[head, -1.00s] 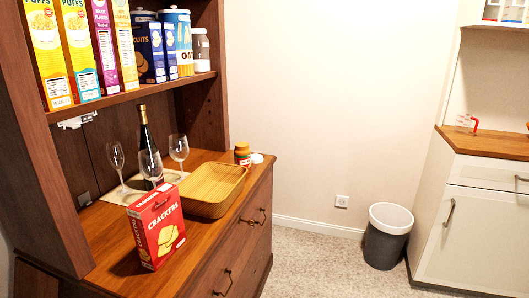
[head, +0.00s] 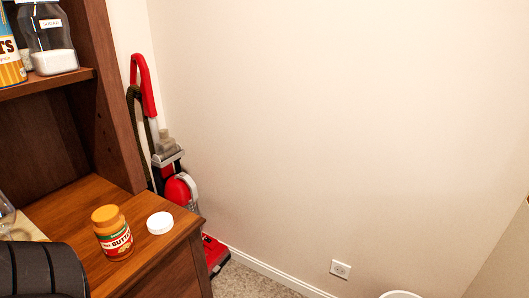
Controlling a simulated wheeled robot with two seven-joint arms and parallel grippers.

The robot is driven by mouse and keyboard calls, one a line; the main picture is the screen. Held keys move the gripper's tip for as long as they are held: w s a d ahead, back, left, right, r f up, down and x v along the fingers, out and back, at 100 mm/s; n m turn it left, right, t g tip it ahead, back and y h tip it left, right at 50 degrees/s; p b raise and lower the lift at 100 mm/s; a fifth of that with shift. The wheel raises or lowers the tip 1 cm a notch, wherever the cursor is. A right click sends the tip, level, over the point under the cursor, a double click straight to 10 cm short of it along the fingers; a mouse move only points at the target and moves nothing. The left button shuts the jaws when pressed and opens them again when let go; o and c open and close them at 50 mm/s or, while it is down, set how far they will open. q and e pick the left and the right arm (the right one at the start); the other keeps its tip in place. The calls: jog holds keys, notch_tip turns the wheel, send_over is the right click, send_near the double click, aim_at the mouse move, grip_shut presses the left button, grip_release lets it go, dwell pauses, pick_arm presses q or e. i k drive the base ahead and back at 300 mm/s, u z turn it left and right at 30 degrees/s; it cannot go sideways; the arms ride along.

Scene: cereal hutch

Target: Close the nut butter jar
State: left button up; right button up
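The nut butter jar (head: 115,240) stands upright near the right end of the wooden hutch counter (head: 168,262). Its label is red, white and green, and its top looks orange-brown. A round white lid (head: 160,223) lies on the counter just right of the jar, apart from it. A black ribbed part at the lower left edge of the head view may be part of my arm. Neither gripper's fingers show.
A shelf above holds a glass sugar jar (head: 48,45) and an oats container (head: 10,58). A red vacuum cleaner (head: 178,185) stands beyond the hutch's end. The counter's right edge is close to the lid. A wine glass (head: 6,213) is partly visible at left.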

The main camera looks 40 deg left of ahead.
aim_at(114, 233)
jog(key=i, duration=1.05)
jog(key=u, duration=3.8)
